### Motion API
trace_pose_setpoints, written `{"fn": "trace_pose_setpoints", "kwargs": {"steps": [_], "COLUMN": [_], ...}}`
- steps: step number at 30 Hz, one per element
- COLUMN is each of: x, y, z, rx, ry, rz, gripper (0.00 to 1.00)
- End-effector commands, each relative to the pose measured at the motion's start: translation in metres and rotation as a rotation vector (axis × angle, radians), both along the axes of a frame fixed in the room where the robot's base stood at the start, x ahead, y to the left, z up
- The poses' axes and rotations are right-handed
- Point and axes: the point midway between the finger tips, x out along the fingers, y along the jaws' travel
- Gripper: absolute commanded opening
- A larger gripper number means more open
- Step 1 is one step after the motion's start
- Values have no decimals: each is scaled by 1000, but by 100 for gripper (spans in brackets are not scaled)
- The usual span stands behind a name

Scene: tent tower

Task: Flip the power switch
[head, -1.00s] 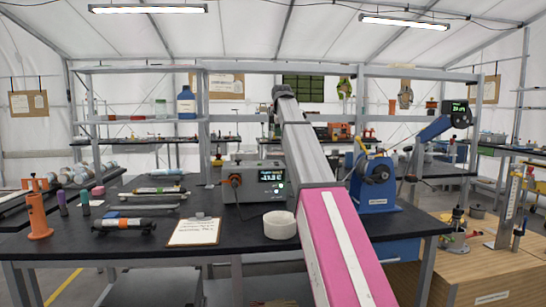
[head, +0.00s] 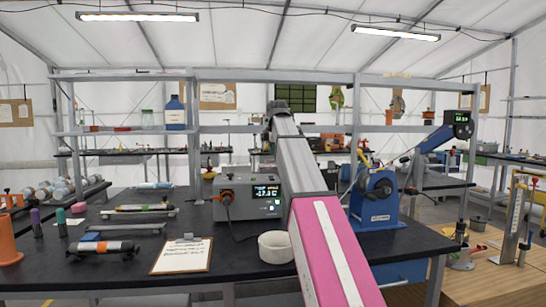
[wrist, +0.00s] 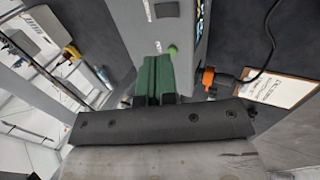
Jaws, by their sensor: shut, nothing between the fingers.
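A grey control box (head: 238,210) with a lit display (head: 266,191) stands on the black bench, left of my arm. An orange plug (head: 226,196) with a black cable is on its front. In the wrist view, a grey side of the box (wrist: 185,40) carries a black rectangle (wrist: 165,9) and a small green round part (wrist: 172,49). I cannot tell for certain which part is the power switch. My gripper (wrist: 156,62) has green fingers, shut and empty, with the tips close to the green part; contact is unclear. My arm hides the gripper in the head view.
A clipboard (head: 182,256) and a white roll (head: 275,247) lie in front of the box. A blue machine (head: 376,200) stands right of my arm. Shelf posts rise behind the bench. The orange plug (wrist: 208,76) and its cable are close to my gripper.

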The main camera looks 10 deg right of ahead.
Motion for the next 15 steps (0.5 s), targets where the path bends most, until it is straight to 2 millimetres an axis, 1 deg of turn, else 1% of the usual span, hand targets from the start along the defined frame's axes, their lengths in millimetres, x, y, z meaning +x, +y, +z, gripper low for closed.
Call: {"fn": "trace_pose_setpoints", "kwargs": {"steps": [1, 9, 15], "x": [4, 26, 41], "y": [0, 0, 0], "z": [-9, -55, -85], "rx": [0, 0, 0], "ry": [2, 2, 1], "rz": [0, 0, 0], "gripper": [0, 0, 0]}}
